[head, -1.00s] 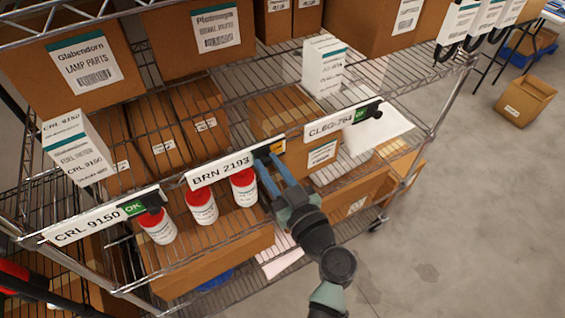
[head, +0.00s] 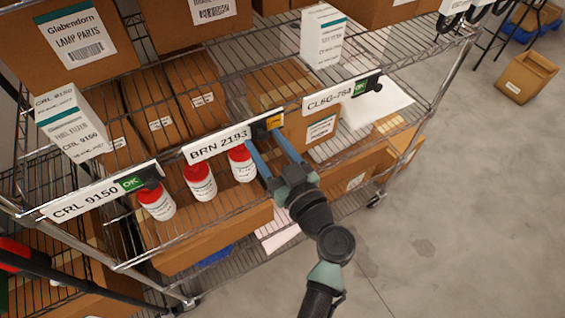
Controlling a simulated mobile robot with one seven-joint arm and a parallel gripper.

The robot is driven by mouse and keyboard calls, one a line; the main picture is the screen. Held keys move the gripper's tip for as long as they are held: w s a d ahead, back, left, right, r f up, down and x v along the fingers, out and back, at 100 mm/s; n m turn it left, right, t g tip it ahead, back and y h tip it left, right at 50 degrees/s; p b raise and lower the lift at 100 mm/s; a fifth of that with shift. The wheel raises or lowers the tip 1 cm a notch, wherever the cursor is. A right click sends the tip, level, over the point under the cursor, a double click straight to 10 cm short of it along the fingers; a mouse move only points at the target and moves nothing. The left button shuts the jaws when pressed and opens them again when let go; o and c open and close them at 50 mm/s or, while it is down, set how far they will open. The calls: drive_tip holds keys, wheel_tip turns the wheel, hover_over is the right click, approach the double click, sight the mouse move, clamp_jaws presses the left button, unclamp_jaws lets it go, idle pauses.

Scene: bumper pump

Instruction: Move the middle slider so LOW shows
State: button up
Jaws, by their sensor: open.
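The middle shelf label, BRN 2193 (head: 219,145), is on the shelf's front edge. At its right end a yellow indicator window (head: 268,122) shows; its lettering is too small to read for certain. The dark slider tab beside it is hard to make out near my fingertip. My gripper (head: 262,138) is open and empty, with its two blue fingers spread just below and in front of the label's right end. I cannot tell whether a finger touches the label or slider.
The left label, CRL 9150 (head: 88,199), and right label, CL6G-784 (head: 328,97), each show a green OK window and a black tab. Cardboard boxes (head: 150,103) fill the shelves. Open floor lies right.

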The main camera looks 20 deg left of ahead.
drive_tip(key=b+v, duration=0.4)
drive_tip(key=v, duration=0.8)
drive_tip(key=shift+b, duration=0.3)
drive_tip(key=shift+s, duration=0.15)
drive_tip(key=w+d+r+m+t+h, duration=0.2)
drive_tip(key=w+r+t+h, duration=0.25)
drive_tip(key=r, duration=0.65)
drive_tip(key=w+d+r+m+t+h, duration=0.25)
drive_tip(key=w+r, duration=0.25)
drive_tip(key=r, duration=0.7)
drive_tip(key=s+d+r+m+t+h, duration=0.2)
drive_tip(key=s+r+m+t+h, duration=0.1)
drive_tip(key=r, duration=0.8)
drive_tip(key=s+d+r+m+t+h, duration=0.2)
drive_tip(key=s+r+t, duration=0.4)
drive_tip(key=r, duration=0.5)
drive_tip(key=shift+s+r+m+h, duration=0.25)
drive_tip(key=shift+s+m+h, duration=0.2)
drive_tip(key=shift+s+h, duration=0.5)
